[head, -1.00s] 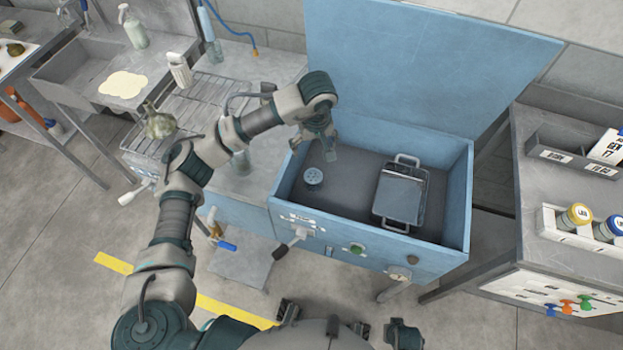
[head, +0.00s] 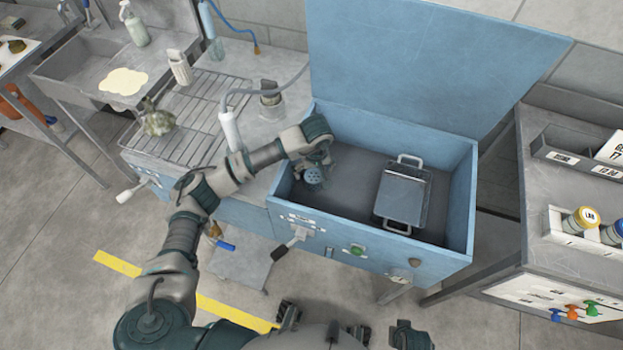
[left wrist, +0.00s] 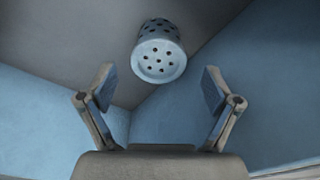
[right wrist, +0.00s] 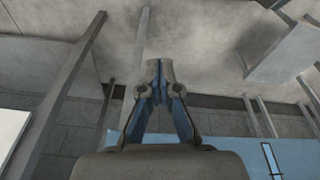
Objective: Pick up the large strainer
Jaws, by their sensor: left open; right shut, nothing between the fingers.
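The strainer (head: 314,177), a small blue-grey cylinder with a perforated face, sits in the left part of the open blue washing basin (head: 452,215). In the left wrist view, the strainer (left wrist: 160,52) is just beyond the fingertips, centred between them. My left gripper (head: 314,164) is inside the basin, close over the strainer, and partly hides it. Its fingers (left wrist: 160,88) are spread on either side, with nothing between them. Whether they touch the strainer cannot be told in the head view. My right gripper (right wrist: 159,68) is shut and empty, away from the basin.
A metal tray with handles (head: 402,197) lies in the right part of the basin, apart from the strainer. The raised blue lid (head: 430,70) stands behind. The basin's walls are close around my left gripper. A wire rack (head: 195,110) is on the left counter.

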